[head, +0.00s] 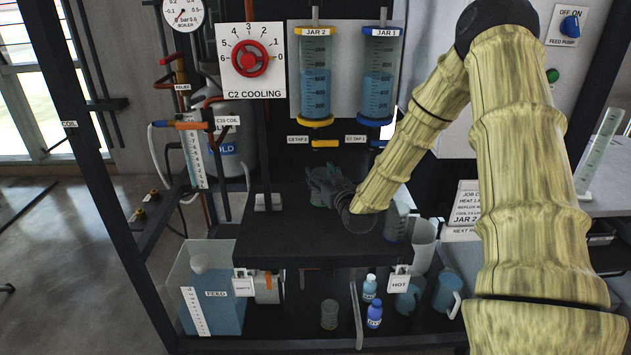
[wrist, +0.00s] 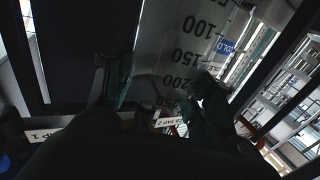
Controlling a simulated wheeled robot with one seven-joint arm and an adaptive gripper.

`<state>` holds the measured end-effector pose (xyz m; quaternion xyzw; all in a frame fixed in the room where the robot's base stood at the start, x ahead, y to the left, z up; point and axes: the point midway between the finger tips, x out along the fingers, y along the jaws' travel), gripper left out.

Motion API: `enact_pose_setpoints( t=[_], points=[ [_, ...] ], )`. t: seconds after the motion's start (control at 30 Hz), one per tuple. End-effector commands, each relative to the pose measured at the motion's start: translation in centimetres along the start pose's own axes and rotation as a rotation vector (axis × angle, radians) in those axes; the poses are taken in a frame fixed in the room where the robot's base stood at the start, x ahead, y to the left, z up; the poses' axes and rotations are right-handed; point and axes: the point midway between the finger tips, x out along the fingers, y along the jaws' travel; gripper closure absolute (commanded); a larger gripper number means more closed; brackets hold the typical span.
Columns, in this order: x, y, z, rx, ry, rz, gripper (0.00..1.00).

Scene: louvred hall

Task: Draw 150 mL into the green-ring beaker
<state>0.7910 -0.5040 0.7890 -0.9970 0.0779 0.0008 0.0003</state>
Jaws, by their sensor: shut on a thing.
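My gripper (head: 322,183) is over the black shelf (head: 290,235), below the yellow tap 2 (head: 325,143). In the wrist view the fingers (wrist: 160,95) are shut around a clear beaker (wrist: 185,50) with marks from 100 to 250. Jar 2 (head: 315,85), with yellow caps, and jar 1 (head: 378,85), with blue caps, both hold blue liquid above the taps.
A clear beaker (head: 397,224) stands to the right on the shelf. The feed tank (head: 225,310) is lower left. The shelf's front is mostly bare.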

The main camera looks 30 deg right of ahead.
Motion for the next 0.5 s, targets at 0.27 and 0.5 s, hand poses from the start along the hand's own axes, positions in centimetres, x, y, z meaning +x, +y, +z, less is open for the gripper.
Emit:
enact_pose_setpoints(
  t=[0.27,0.5],
  points=[
    [4.1,0.0,0.4,-0.001,0.001,-0.002,0.71],
    [4.5,0.1,1.5,0.0,-0.002,-0.002,0.71]
  ],
)
